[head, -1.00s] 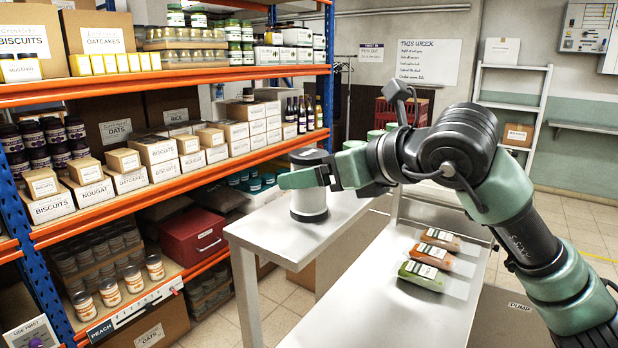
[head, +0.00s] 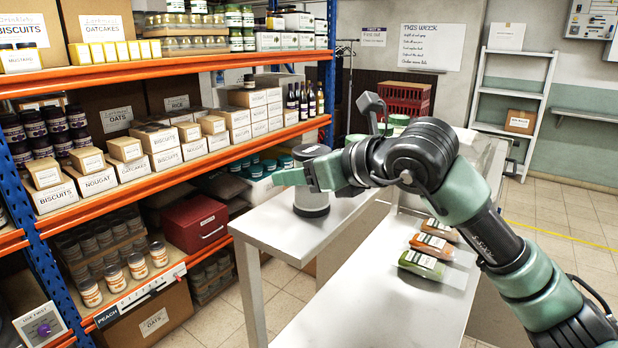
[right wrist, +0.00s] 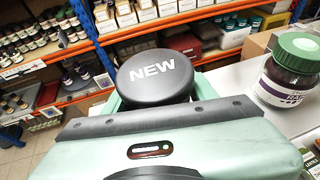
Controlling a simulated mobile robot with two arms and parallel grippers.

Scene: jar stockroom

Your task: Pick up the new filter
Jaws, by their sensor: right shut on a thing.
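The new filter (head: 311,200) is an upright cylinder with a dark cap, at the left end of the white table in the head view. Its round black cap marked "NEW" (right wrist: 152,75) faces up in the right wrist view. My right gripper (head: 316,178) reaches in from the right and is shut around the filter's upper body. In the right wrist view the green fingers sit on both sides below the cap. I cannot tell whether the filter's base touches the table. My left gripper is not in view.
The white table (head: 272,226) holds the filter. Green and orange packets (head: 421,264) lie on the lower white surface at right. Orange-beamed shelves (head: 180,180) with boxes and jars stand close at left. A green-lidded jar (right wrist: 290,75) stands to the right in the wrist view.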

